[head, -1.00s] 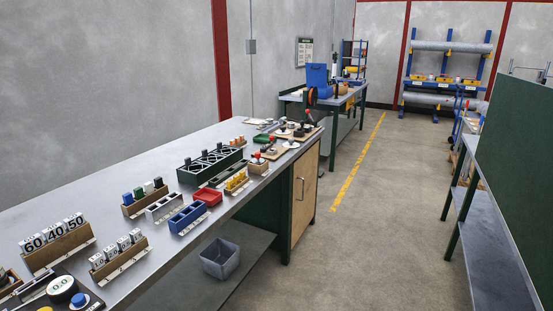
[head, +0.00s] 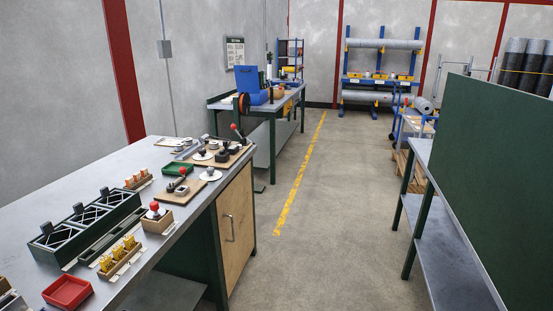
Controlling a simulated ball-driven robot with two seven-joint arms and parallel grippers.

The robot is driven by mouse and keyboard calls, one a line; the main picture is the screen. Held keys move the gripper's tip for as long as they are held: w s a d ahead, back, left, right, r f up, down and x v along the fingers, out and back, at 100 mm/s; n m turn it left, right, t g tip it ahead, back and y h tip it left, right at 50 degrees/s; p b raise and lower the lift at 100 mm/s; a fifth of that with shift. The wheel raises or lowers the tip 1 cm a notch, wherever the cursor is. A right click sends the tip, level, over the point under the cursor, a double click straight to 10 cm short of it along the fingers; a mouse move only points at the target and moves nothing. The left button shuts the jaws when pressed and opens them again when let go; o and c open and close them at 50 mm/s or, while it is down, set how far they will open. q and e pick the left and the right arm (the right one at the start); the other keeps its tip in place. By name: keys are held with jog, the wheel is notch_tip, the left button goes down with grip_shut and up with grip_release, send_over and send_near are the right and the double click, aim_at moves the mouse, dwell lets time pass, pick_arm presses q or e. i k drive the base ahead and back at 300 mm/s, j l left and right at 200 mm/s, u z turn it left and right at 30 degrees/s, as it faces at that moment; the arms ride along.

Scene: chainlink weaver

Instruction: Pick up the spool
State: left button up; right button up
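A round reel with an orange-brown face and dark rim (head: 242,106) stands upright at the near end of the far workbench (head: 228,103), beside a blue machine (head: 247,79). It looks like a spool, but it is too small to be sure. Large grey rolls (head: 381,43) lie across a blue rack at the back wall, and another grey roll (head: 423,105) sits near a cart at the right. Neither of my grippers is in view.
The near workbench (head: 105,165) at left holds a green tray, a red bin (head: 67,291) and several fixtures. A green-panelled bench (head: 450,220) stands at right. The floor aisle with a yellow line (head: 299,175) between them is clear.

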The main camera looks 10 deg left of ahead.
aim_at(213, 146)
jog(key=i+j+z, duration=0.25)
jog(key=i, duration=1.35)
jog(key=i+l+u, duration=0.1)
jog(key=i+u, duration=0.15)
jog(key=i, duration=0.25)
jog(key=i+l+u, duration=0.25)
jog(key=i, duration=0.25)
jog(key=i+j+u, duration=0.1)
jog(key=i+u, duration=0.2)
jog(key=u, duration=0.2)
jog(key=i+u, duration=0.3)
jog(key=u, duration=0.15)
jog(key=i+l+u, duration=0.1)
jog(key=i+u, duration=0.2)
jog(key=u, duration=0.2)
